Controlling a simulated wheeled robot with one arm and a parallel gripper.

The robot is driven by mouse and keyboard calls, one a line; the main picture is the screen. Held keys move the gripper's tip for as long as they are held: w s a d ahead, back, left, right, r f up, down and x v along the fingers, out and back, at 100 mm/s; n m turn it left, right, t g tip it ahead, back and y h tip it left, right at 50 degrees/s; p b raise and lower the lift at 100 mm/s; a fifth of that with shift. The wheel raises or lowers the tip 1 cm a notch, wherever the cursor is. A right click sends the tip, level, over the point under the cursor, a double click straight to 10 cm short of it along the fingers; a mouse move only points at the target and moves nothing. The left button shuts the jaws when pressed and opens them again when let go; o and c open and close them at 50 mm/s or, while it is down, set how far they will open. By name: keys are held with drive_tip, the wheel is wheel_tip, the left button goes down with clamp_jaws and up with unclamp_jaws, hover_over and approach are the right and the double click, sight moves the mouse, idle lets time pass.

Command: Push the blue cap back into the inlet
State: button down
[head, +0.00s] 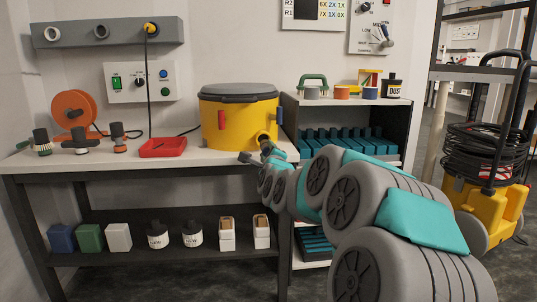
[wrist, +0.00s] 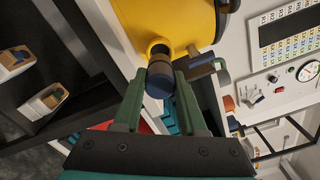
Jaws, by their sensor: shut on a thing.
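The yellow drum (head: 240,122) with a grey lid stands on the bench, its round yellow inlet (head: 263,137) low on the right side. In the wrist view the inlet (wrist: 160,46) is a yellow ring with a dark opening. The blue cap (wrist: 159,84), with a grey-brown section at its far end, is between my gripper's green fingertips (wrist: 159,76), right at the inlet mouth. The cap's far end overlaps the lower part of the opening; I cannot tell whether it is inside. In the head view my gripper (head: 258,153) is beside the inlet and hides the cap.
A red tray (head: 163,147) lies left of the drum, with several brush heads farther left. A shelf unit (head: 348,103) with teal items stands right of the bench. A yellow wheeled machine (head: 484,205) stands at far right. The bench front between tray and drum is clear.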

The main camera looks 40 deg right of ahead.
sight(265, 143)
drive_tip(key=shift+x, duration=1.95)
drive_tip(key=shift+x, duration=2)
idle(0.4)
drive_tip(key=shift+c, duration=2)
unclamp_jaws()
drive_tip(key=shift+s, duration=0.1)
drive_tip(key=shift+v, duration=3.85)
